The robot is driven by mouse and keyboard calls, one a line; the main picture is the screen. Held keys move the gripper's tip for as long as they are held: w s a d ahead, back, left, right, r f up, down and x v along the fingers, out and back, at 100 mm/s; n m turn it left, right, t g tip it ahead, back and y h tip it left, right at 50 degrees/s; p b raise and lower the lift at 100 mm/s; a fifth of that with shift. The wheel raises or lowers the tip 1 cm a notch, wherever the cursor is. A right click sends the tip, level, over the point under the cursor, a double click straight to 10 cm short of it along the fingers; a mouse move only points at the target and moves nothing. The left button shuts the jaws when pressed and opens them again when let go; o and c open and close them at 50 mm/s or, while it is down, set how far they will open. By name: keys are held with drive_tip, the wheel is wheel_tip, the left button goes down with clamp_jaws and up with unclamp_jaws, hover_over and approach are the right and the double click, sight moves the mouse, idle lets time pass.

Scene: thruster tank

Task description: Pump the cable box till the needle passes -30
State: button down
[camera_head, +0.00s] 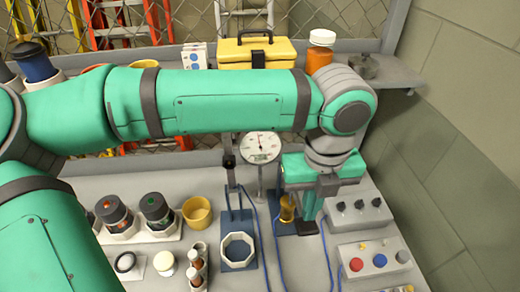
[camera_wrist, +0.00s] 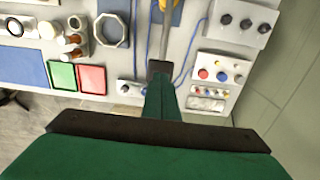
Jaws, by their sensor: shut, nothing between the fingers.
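A round white gauge (camera_head: 260,147) stands on a post at the back of the bench. Its needle points roughly upward; its numbers are too small to read. A brass-yellow cylinder (camera_head: 287,208), probably the pump, stands on a blue plate beside my gripper, partly hidden by it; it also shows at the top of the wrist view (camera_wrist: 172,12). My gripper (camera_head: 307,225) points down, shut and empty. In the wrist view its dark fingertips (camera_wrist: 160,68) line up with a pale rod (camera_wrist: 165,38); I cannot tell whether they touch. I cannot identify the cable box for certain.
An octagonal ring (camera_head: 238,235) on a blue plate and blue cables lie left of my gripper. A knob box (camera_head: 360,212) and a button box (camera_head: 372,264) stand to the right. A yellow toolbox (camera_head: 258,52) is on the back shelf. A wall closes the right side.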

drive_tip(key=shift+f, duration=6.45)
wheel_tip(320, 180, up, 13)
drive_tip(key=shift+f, duration=0.1)
